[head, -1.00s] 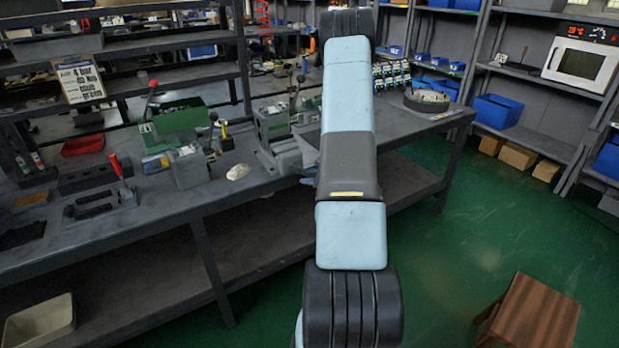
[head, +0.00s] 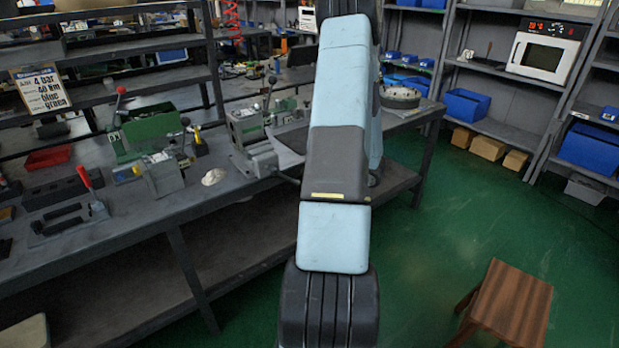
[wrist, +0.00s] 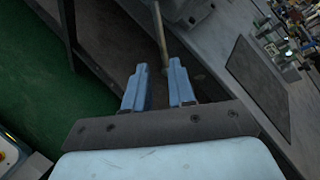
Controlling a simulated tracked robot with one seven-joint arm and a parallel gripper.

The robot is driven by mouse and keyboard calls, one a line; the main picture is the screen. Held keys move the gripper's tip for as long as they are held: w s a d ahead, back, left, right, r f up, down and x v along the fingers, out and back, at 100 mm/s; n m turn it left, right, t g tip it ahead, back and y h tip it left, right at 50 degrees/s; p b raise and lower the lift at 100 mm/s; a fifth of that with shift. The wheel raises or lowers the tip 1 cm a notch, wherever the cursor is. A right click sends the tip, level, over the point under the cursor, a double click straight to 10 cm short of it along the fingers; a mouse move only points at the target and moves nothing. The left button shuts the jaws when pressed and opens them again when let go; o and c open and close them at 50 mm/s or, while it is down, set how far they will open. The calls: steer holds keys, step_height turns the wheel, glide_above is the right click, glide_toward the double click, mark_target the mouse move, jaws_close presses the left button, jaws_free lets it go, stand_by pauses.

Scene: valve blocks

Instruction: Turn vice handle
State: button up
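The grey vice (head: 262,161) is at the bench's front edge in the head view, left of my arm. Its thin handle (head: 286,179) sticks out over the edge towards my arm. In the wrist view part of the vice's grey body (wrist: 183,10) shows at the top, and the brownish handle rod (wrist: 160,32) runs down from it. My gripper (wrist: 158,66) is open, with its blue fingers apart. The rod's lower end appears between the fingertips, nearer the right finger; contact is not clear. My arm hides the gripper in the head view.
The bench (head: 150,222) also carries a green machine (head: 150,128) and a red-handled fixture (head: 70,208) to the left. A dark plate (wrist: 258,72) lies beside the vice. A wooden stool (head: 510,303) stands on the open green floor at right.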

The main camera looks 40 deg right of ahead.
mark_target(282, 175)
steer(key=shift+f, duration=0.1)
steer(key=shift+c, duration=0.9)
steer(key=shift+a+f, duration=0.2)
steer(key=shift+f, duration=0.2)
steer(key=shift+c, duration=0.7)
steer(key=a+f+m, duration=0.1)
steer(key=f, duration=0.2)
steer(key=a+f+m+t+y, duration=0.1)
steer(key=a+f, duration=0.1)
steer(key=f, duration=0.1)
steer(key=a+f+m+t, duration=0.1)
steer(key=a+f+m, duration=0.1)
steer(key=f, duration=0.1)
steer(key=shift+s+a, duration=0.15)
jaws_close()
steer(key=a+f+m+t+h, duration=0.3)
steer(key=m+h, duration=0.6)
steer(key=m, duration=0.3)
steer(key=a+f+m+t+h, duration=0.25)
steer(key=m+h, duration=0.55)
steer(key=m, duration=0.4)
steer(key=s+d+r+x, duration=0.1)
steer(key=x, duration=1.1)
steer(key=shift+d+r, duration=0.2)
steer(key=shift+r, duration=0.2)
